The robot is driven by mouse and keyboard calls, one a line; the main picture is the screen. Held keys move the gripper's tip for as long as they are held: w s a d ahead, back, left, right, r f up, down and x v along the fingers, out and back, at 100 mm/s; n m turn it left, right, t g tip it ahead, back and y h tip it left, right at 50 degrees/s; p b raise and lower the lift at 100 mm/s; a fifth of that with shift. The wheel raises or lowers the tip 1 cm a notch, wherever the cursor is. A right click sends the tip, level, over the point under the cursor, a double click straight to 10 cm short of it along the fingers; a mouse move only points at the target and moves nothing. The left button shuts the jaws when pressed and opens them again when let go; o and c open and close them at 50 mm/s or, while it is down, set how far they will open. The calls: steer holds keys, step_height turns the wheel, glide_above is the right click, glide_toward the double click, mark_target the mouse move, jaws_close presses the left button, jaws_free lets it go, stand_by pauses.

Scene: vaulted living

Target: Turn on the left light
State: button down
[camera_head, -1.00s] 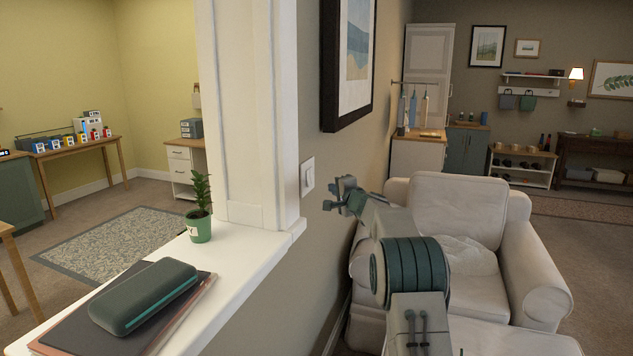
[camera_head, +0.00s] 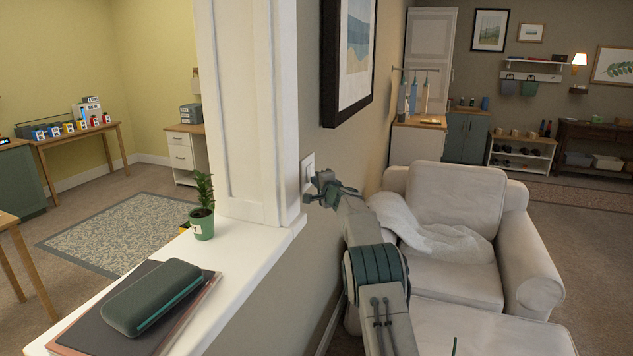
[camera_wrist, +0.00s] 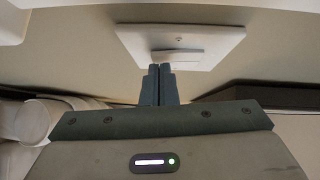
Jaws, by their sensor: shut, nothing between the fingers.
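A white light switch plate (camera_head: 308,166) is on the wall just right of the white pillar in the head view. The wrist view shows the plate (camera_wrist: 205,42) close up, with a raised rocker (camera_wrist: 178,56) in its middle and a screw above it. My gripper (camera_head: 309,193) is at the plate's lower part in the head view. In the wrist view its fingertips (camera_wrist: 160,68) are together, empty, at the rocker's lower left edge. I cannot tell whether they touch it. A lit wall lamp (camera_head: 579,61) is on the far wall.
A white ledge (camera_head: 245,262) with a potted plant (camera_head: 202,208) and a dark green case (camera_head: 150,297) is left of my arm. A framed picture (camera_head: 348,60) hangs above the switch. A white armchair (camera_head: 455,220) stands to the right.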

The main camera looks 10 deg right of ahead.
steer(key=shift+w+a+f+b, duration=0.1)
steer(key=shift+a+b, duration=0.1)
steer(key=shift+b, duration=0.9)
steer(key=s+d+f+b, duration=0.1)
steer(key=s+d+b, duration=0.5)
steer(key=s+b, duration=0.4)
steer(key=shift+s+f+b, duration=0.25)
steer(key=shift+s+b, duration=0.1)
steer(key=shift+s, duration=0.4)
